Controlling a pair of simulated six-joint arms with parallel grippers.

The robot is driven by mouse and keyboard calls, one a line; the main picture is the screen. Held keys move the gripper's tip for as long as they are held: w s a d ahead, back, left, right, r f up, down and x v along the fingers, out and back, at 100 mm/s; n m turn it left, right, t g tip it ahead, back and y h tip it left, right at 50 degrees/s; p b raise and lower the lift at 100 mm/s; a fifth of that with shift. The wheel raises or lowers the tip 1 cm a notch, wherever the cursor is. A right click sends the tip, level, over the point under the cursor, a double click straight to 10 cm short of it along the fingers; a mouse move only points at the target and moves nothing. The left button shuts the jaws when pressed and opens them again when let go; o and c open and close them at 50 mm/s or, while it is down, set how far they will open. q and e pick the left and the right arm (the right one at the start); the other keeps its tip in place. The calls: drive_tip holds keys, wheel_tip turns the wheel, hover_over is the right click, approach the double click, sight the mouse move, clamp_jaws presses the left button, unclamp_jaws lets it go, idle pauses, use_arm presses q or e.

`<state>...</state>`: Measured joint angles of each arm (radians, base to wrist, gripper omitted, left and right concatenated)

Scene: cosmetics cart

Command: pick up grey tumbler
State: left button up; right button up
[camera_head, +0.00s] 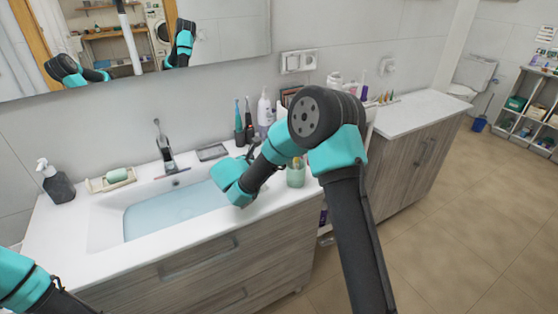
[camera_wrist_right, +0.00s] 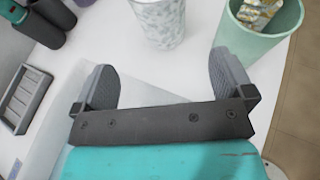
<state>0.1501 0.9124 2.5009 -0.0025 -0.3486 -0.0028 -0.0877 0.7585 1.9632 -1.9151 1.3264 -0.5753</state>
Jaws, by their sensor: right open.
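The grey tumbler (camera_wrist_right: 160,18) is a pale cup with a grey mottled pattern, standing on the white counter at the top of the right wrist view. My right gripper (camera_wrist_right: 165,75) is open and empty, its two fingers apart with the tumbler beyond the gap between them. The fingers do not touch it. In the head view my right arm reaches over the counter's right end, and the arm hides the grey tumbler and the fingertips. Only part of my left arm shows at the lower left of the head view; its gripper is out of frame.
A mint green cup (camera_wrist_right: 250,43) holding a patterned packet stands close right of the tumbler. Dark holders (camera_wrist_right: 45,28) and a grey tray (camera_wrist_right: 28,100) lie to its left. The filled basin (camera_head: 175,210) is left of my right arm. Bottles (camera_head: 264,108) stand behind it.

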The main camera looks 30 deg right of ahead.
drive_tip(key=x, duration=0.5)
drive_tip(key=shift+r+x, duration=0.2)
drive_tip(key=shift+x, duration=2.35)
drive_tip(key=shift+s+d, duration=0.1)
drive_tip(key=shift+d, duration=0.05)
drive_tip(key=c, duration=1.2)
